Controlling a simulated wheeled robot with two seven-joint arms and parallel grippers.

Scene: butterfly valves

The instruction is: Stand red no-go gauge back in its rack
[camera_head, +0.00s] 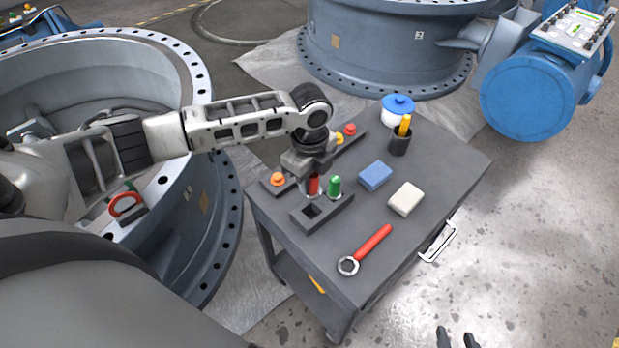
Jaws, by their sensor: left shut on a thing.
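The red no-go gauge (314,186) is upright between the fingers of my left gripper (313,178), which is shut on it. The gauge shows just behind the dark rack (338,207) in the head view; its exact height above the table is hard to tell. The rack has an empty square slot at its left, in front of the red gauge. A green gauge (334,186) stands upright in the rack, right of the red one. My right gripper (458,339) shows only as two dark fingertips, apart, at the bottom edge, away from the cart.
The grey cart top (445,158) also holds a blue block (375,175), a white block (406,198), a red-handled wrench (371,245), a dark cup (401,142), a blue-lidded pot (397,108) and a strip with orange and red knobs (277,180). A large flanged valve body (226,215) stands left.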

